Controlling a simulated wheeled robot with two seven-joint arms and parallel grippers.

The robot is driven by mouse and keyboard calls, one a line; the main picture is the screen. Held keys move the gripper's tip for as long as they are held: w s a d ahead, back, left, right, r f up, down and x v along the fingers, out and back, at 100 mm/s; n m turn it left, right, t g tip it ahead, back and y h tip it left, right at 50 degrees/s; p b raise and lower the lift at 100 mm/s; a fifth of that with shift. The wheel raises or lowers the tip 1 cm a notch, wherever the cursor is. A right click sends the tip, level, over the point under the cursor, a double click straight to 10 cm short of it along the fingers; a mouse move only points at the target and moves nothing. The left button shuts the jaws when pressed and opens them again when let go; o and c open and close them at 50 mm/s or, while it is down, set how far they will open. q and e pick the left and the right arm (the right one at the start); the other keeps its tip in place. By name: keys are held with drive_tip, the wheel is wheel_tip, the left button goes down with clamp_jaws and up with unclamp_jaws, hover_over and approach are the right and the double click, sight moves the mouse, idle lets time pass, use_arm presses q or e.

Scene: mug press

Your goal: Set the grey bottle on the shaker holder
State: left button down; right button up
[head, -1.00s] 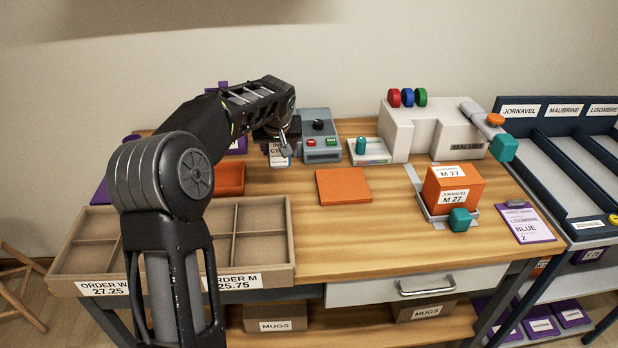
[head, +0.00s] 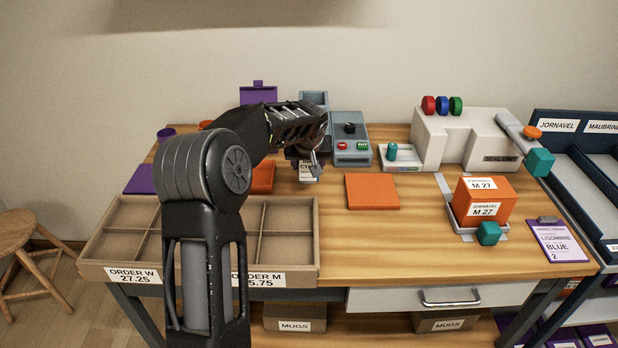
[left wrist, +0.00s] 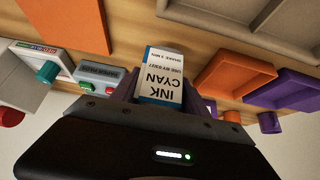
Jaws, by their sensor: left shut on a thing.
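My left gripper (head: 308,152) is shut on a bottle that hangs over the back of the bench. In the left wrist view the bottle (left wrist: 160,82) has a white and blue "INK CYAN" label and a greyish end. In the head view my wrist hides most of it and only part of the label (head: 307,171) shows. Just right of the gripper stands a blue-grey unit (head: 352,155) with a black knob and red and green buttons. A blue-grey upright part (head: 313,98) shows behind my wrist; its lower portion is hidden. My right gripper is out of view.
An orange mat (head: 372,191) lies in front. An orange tray (head: 263,178) and a divided order box (head: 310,235) are left.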

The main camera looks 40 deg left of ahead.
sight(308, 178)
use_arm(q)
drive_tip(key=shift+f, duration=2.4)
drive_tip(key=shift+f, duration=0.1)
drive_tip(key=shift+f, duration=0.15)
drive_tip(key=c, duration=0.6)
unclamp_jaws()
